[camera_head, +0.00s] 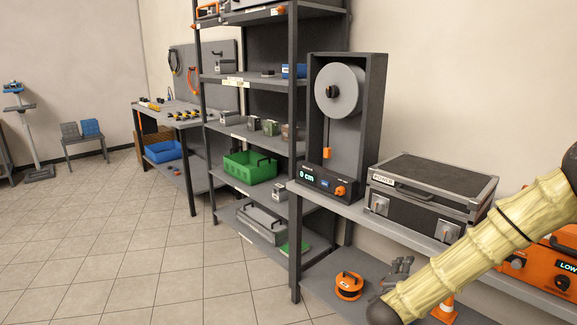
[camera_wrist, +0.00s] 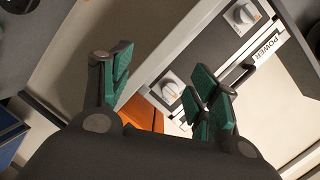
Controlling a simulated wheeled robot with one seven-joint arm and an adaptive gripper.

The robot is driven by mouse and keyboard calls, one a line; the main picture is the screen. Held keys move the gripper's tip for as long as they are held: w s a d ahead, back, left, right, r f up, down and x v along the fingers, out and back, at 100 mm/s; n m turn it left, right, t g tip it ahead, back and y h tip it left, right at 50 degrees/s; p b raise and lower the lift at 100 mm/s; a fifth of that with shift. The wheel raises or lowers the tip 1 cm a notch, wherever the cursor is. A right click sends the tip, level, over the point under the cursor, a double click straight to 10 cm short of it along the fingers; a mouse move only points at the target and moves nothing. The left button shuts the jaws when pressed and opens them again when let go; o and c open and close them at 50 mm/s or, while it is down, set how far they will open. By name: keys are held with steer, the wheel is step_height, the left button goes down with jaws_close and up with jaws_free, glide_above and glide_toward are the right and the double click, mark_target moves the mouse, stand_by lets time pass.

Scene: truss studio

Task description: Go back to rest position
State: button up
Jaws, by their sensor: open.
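My gripper (camera_wrist: 160,78) shows in the wrist view with its two green-padded fingers spread apart. Nothing is held between them. Behind the fingers is a dark case with a grey frame, round knobs and a POWER label (camera_wrist: 264,50). The same case (camera_head: 428,187) stands on the bench in the head view. My arm, in a pale yellow ribbed cover, crosses the lower right of the head view, in front of the bench.
The bench (camera_head: 348,208) also carries a spool unit (camera_head: 314,182) and an orange device (camera_head: 552,262). An orange reel (camera_head: 349,285) lies on the lower shelf. A shelving rack with a green crate (camera_head: 250,167) stands left of it. The tiled floor (camera_head: 110,240) at left is clear.

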steer(key=s+a+f+n+g+y+p, duration=0.2)
steer(key=s+a+f+n+y, duration=0.3)
steer(key=s+f, duration=0.45)
steer(key=s+a+f+n+g+y+p, duration=0.2)
steer(key=s+a+f+n+y, duration=0.1)
steer(key=s+a+f+n, duration=0.55)
steer(key=s+f+n+g+p, duration=0.1)
steer(key=s+f+n+g, duration=0.1)
steer(key=s, duration=1.1)
steer(key=s+f+n+g+y+p, duration=0.1)
steer(key=s+g, duration=0.5)
steer(key=s, duration=0.7)
step_height(320, 180, down, 3)
steer(key=n+p, duration=0.1)
steer(key=n, duration=0.2)
steer(key=shift+r, duration=0.15)
steer(key=shift+n, duration=0.25)
